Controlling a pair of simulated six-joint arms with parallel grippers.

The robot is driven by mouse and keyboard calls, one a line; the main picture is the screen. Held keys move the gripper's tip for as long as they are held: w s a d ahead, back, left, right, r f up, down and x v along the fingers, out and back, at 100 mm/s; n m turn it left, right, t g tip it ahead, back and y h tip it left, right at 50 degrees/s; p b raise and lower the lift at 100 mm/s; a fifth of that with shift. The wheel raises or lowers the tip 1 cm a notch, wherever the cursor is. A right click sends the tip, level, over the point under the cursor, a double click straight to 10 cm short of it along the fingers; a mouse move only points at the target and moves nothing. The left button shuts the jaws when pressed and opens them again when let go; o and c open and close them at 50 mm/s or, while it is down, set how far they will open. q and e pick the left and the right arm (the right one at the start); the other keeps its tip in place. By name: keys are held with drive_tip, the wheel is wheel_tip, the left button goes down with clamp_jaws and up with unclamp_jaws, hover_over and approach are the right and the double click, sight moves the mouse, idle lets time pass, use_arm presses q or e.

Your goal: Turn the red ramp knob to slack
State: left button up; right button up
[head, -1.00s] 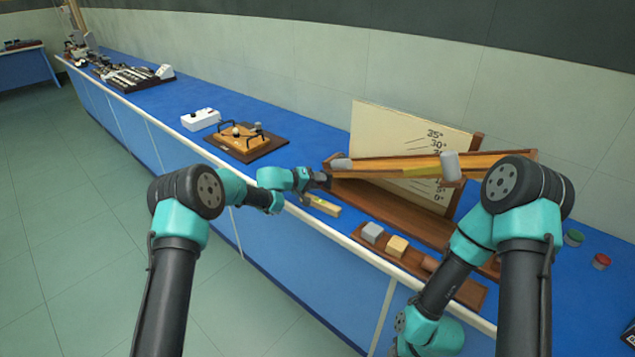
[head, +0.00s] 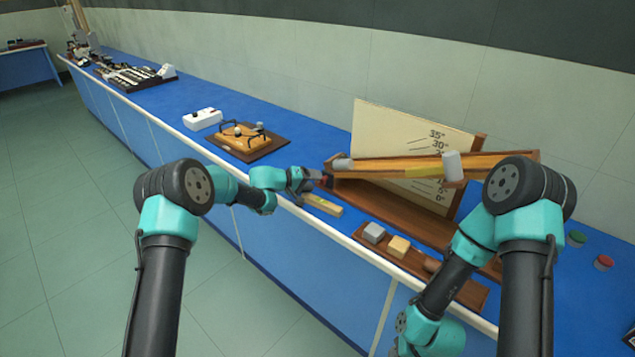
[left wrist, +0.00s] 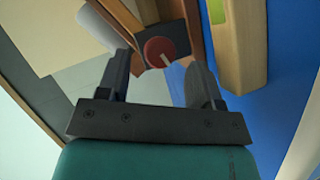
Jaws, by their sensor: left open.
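The red ramp knob (left wrist: 156,50) is a round disc with a pale pointer mark, on a dark plate at the end of the wooden ramp. In the head view the ramp (head: 400,166) stands tilted against an angle board, and the knob is a small red spot (head: 326,180) by my left gripper. My left gripper (head: 312,179) is at the ramp's left end. In the left wrist view its open jaws (left wrist: 159,60) are on either side of the knob, with nothing clamped; I cannot tell whether they touch it. My right gripper is out of view.
A wooden level (head: 322,204) with a yellow-green patch lies just below my left gripper. A tray (head: 360,236) with several blocks lies right of it, near the bench's front edge. The angle board (head: 375,125) stands behind the ramp.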

use_arm(q)
drive_tip(key=v, duration=1.4)
drive_tip(key=shift+a, duration=0.3)
drive_tip(key=shift+s+r, duration=0.1)
drive_tip(key=shift+r, duration=0.05)
drive_tip(key=s+d+m+t+y, duration=0.1)
drive_tip(key=m, duration=0.1)
drive_tip(key=s+d+m+t, duration=0.1)
drive_tip(key=m, duration=0.1)
drive_tip(key=s+d+m+t+y, duration=0.1)
drive_tip(key=m, duration=0.1)
drive_tip(key=shift+s+r+m+y, duration=0.3)
drive_tip(key=shift+r+m, duration=0.1)
drive_tip(key=shift+d, duration=0.15)
drive_tip(key=x, duration=1.7)
drive_tip(key=shift+w+d+f, duration=0.1)
drive_tip(key=shift+w, duration=0.05)
